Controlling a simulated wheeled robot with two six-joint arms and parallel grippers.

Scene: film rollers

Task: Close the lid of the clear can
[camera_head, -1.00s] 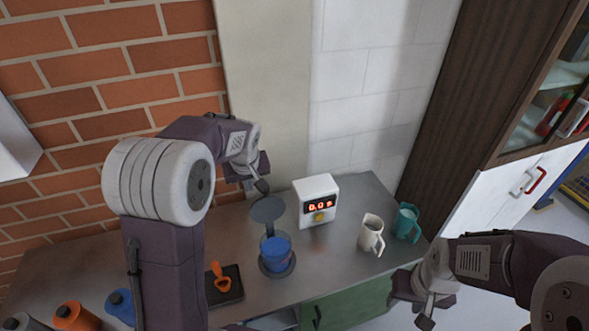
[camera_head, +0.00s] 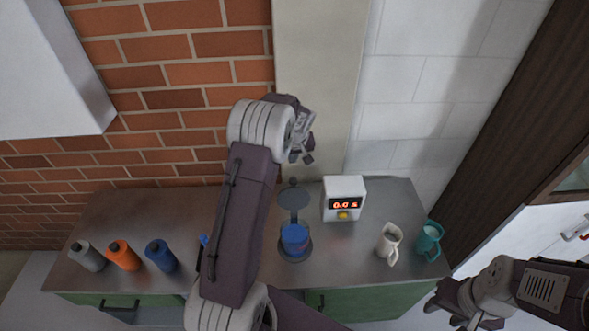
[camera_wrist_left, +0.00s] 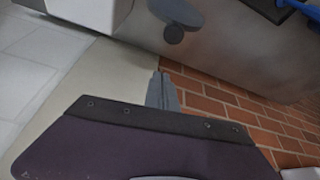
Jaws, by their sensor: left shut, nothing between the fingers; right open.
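The clear can (camera_head: 295,241) stands on the grey counter with blue contents inside. Its round dark lid (camera_head: 294,199) is raised open behind the can, with a knob on its back. The lid and its knob also show at the top of the left wrist view (camera_wrist_left: 180,12). My left gripper (camera_head: 307,158) is above and behind the lid, near the wall. Its fingers (camera_wrist_left: 162,88) are shut, empty and apart from the lid. My right gripper (camera_head: 452,312) is open and empty at the lower right, in front of the counter's right end.
A white box with a red display (camera_head: 344,200) stands close to the lid's right. A white mug (camera_head: 389,243) and a teal mug (camera_head: 429,241) stand further right. My left arm hides part of the counter.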

